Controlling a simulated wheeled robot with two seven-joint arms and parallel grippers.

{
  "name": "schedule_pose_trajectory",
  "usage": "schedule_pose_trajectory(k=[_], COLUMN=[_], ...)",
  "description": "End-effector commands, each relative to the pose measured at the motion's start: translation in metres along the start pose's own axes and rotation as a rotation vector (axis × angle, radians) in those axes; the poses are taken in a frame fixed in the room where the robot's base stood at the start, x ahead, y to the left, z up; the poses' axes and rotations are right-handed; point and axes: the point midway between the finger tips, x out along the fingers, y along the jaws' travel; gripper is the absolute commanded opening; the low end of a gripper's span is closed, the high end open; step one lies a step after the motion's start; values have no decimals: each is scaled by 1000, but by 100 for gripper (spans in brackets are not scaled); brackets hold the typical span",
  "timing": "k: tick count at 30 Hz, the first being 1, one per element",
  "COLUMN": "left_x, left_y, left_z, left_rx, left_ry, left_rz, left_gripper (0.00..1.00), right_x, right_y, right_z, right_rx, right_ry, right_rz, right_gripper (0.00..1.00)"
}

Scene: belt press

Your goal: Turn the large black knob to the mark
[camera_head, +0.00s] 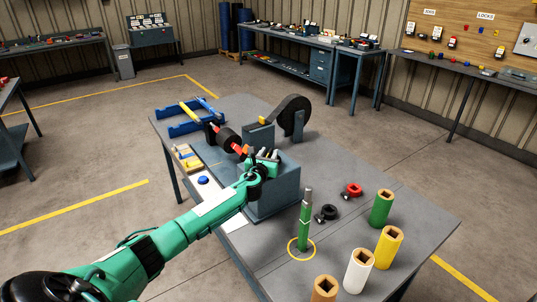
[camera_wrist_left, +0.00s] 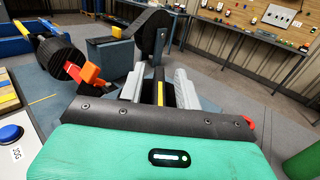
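My left gripper (camera_head: 264,157) is at the top of the blue-grey machine box (camera_head: 272,197), pointing away from me. In the left wrist view its two pale fingers (camera_wrist_left: 160,90) stand apart. Between them is a black part with a yellow stripe (camera_wrist_left: 160,88), which looks like the large black knob. I cannot tell whether the fingers touch it. Its lower part is hidden behind the gripper's dark front edge, and I cannot make out the mark. My right gripper is in neither view.
A black roller (camera_head: 228,138) with orange-red parts is close left of the gripper. A black belt wheel (camera_head: 293,115) stands behind. A green post (camera_head: 305,225), a green cylinder (camera_head: 381,208), a yellow cylinder (camera_head: 388,247) and a white cylinder (camera_head: 359,271) occupy the right. A blue button (camera_head: 203,180) is at left.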

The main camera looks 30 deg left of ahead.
Motion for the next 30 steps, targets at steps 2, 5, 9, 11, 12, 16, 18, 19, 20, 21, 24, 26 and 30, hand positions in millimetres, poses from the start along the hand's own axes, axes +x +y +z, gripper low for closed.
schedule_pose_trajectory(k=[2, 5, 9, 11, 12, 16, 18, 19, 20, 21, 24, 26, 30], left_x=[1, 1, 1, 1, 1, 1, 1, 1, 1, 1, 1, 1, 1], left_y=[0, 0, 0, 0, 0, 0, 0, 0, 1, 1, 2, 2, 2], left_z=[0, 0, 0, 0, 0, 0, 0, 0, 0, 0, -1, -1, -2], left_rx=[0, 0, 0, 0, 0, 0, 0, 0, 0, 1, 2, 2, 4], left_ry=[0, 0, 0, 0, 0, 0, 0, 0, 0, 0, 0, 0, -1], left_rz=[0, 0, 0, 1, 1, 1, 0, -1, -4, -8, -30, -52, -131], left_gripper=[34, 34, 28, 16, 8, 0, 0, 0, 0, 0, 0, 0, 0], right_x=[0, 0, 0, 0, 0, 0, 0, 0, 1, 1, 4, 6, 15], right_y=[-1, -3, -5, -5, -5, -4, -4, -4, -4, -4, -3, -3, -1], right_z=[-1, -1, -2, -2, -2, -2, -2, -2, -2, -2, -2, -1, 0], right_rx=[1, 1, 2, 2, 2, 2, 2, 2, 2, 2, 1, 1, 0], right_ry=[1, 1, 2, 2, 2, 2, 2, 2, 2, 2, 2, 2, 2], right_rz=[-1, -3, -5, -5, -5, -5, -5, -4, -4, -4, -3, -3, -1], right_gripper=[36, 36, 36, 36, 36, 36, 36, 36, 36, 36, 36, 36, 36])
